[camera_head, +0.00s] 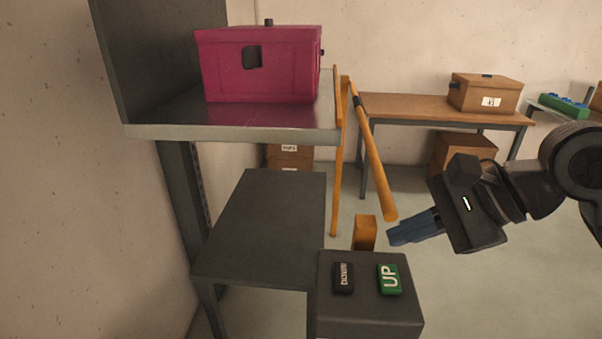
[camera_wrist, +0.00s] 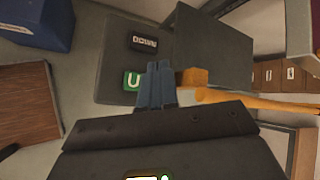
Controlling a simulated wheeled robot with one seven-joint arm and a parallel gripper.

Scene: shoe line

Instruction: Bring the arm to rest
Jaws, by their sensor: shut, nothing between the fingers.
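My gripper (camera_head: 392,237) is at the right of the head view, with its blue fingers pointing left and slightly down. The fingers are together with nothing between them. In the wrist view the shut fingertips (camera_wrist: 160,66) show in front of the green UP button (camera_wrist: 133,82) and cover part of it. In the head view the green UP button (camera_head: 389,279) and the black DOWN button (camera_head: 343,278) sit on a dark grey box, to the lower left of the fingertips. A visible gap in the picture separates the fingers from the buttons.
A magenta box (camera_head: 285,72) stands on a raised grey platform (camera_head: 230,133) at the left. A dark table (camera_head: 262,222) is below it. An orange bar (camera_head: 376,165) slants down close to my fingers. A brown table (camera_head: 395,108) with a cardboard box (camera_head: 485,93) is behind. Floor is clear at lower right.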

